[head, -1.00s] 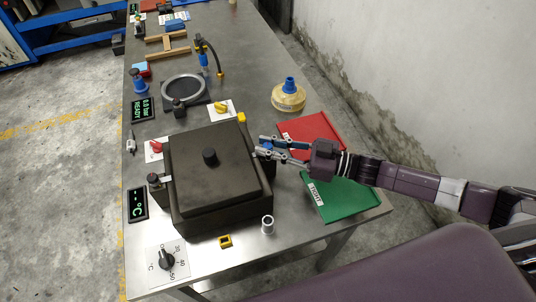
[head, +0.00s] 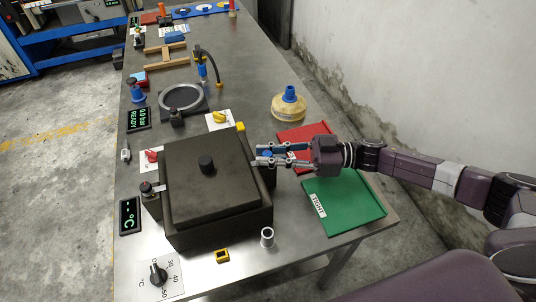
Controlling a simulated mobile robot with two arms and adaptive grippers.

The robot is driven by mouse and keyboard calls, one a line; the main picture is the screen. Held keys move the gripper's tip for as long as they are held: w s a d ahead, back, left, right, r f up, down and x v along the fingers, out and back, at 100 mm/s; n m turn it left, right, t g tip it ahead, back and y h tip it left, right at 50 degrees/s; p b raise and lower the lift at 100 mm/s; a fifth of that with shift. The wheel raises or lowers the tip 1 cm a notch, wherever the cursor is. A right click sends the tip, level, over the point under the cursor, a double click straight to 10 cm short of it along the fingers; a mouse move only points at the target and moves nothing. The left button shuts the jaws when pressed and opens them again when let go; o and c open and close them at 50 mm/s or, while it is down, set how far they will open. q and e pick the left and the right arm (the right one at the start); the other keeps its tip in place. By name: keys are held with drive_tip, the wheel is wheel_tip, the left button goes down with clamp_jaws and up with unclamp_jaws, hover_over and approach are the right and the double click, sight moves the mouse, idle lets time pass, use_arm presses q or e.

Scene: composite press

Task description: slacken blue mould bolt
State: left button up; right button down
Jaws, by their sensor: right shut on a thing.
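The dark mould (head: 212,178) is a square box with a lid and a black knob (head: 206,163), standing on the steel table. The blue mould bolt (head: 266,153) is at the mould's right side, mostly hidden between the fingers of my right gripper (head: 262,155). That gripper comes in from the right, held level, and its fingers are shut on the bolt. Another clamp (head: 147,188) with a dark head sits on the mould's left side. My left gripper is not in view.
A red tray (head: 303,134) and a green tray (head: 345,200) lie right of the mould, under my right arm. A white cylinder (head: 267,237) and a yellow block (head: 222,256) stand in front. A yellow tub (head: 288,104) with a blue cap stands behind the red tray.

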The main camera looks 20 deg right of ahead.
drive_tip(key=c, duration=1.8)
unclamp_jaws()
drive_tip(key=shift+d, duration=0.1)
drive_tip(key=v, duration=1.1)
drive_tip(key=shift+s+d, duration=0.15)
drive_tip(key=shift+d, duration=0.25)
